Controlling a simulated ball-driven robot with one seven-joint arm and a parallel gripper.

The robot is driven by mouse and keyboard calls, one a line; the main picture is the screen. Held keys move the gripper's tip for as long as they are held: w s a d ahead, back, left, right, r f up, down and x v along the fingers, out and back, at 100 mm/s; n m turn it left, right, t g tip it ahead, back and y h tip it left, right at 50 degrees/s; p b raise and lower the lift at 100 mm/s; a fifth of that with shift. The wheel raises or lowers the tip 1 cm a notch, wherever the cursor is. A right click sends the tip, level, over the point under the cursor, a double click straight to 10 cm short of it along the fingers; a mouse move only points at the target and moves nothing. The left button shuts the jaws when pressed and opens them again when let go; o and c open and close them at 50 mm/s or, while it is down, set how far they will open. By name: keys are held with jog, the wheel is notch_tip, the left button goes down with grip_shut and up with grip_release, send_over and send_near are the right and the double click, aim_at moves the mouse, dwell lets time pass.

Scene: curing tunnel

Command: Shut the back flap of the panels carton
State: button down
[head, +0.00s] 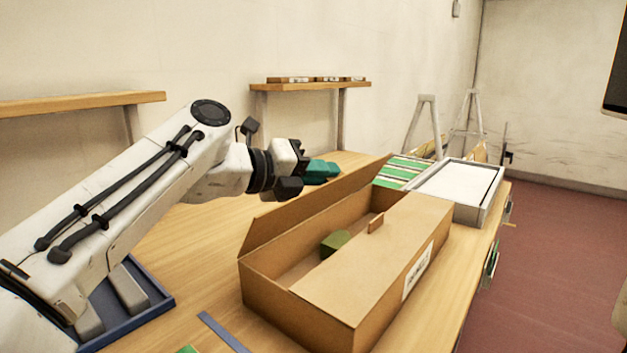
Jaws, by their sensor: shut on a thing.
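The panels carton (284,310) is a long brown cardboard box on the wooden bench, with a white label on its near right side. Its back flap (320,206) stands up along the far long edge. The near flap (372,262) lies flat over part of the opening and has a small upright tab (376,223). A green block (335,242) shows inside through the open strip. My gripper (309,172) is shut on a teal block (322,169), beyond and above the back flap. I cannot tell whether the teal block touches the flap.
A grey tray (487,213) with a white slab stands right of the carton, beside green-and-white striped panels (402,171). A blue tray (160,301) lies at left, partly behind my arm. A blue strip (222,333) lies in front. Wall shelves (310,87) are behind.

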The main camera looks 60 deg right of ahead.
jog(key=s+m+b, duration=0.1)
jog(key=s+f+m+t+b, duration=0.1)
jog(key=b, duration=0.1)
jog(key=shift+a+f, duration=0.25)
jog(key=s+m+b, duration=0.1)
jog(key=b, duration=0.1)
jog(key=f+m+t+b, duration=0.1)
jog(key=shift+s+a+f+t+b, duration=0.1)
jog(key=shift+s+a+t+b, duration=0.05)
jog(key=shift+s+t+b, duration=0.2)
jog(key=s+f+m+t+b, duration=0.1)
jog(key=b, duration=0.2)
jog(key=s+f+m+t+b, duration=0.1)
jog(key=m+b, duration=0.1)
jog(key=b, duration=0.1)
jog(key=shift+a+f, duration=0.15)
jog(key=shift+a, duration=0.1)
jog(key=shift+s+f+b, duration=0.15)
jog(key=shift+b, duration=0.6)
jog(key=shift+s+f+b, duration=0.15)
jog(key=shift+b, duration=0.15)
jog(key=c, duration=1.3)
grip_release()
jog(key=shift+a, duration=0.1)
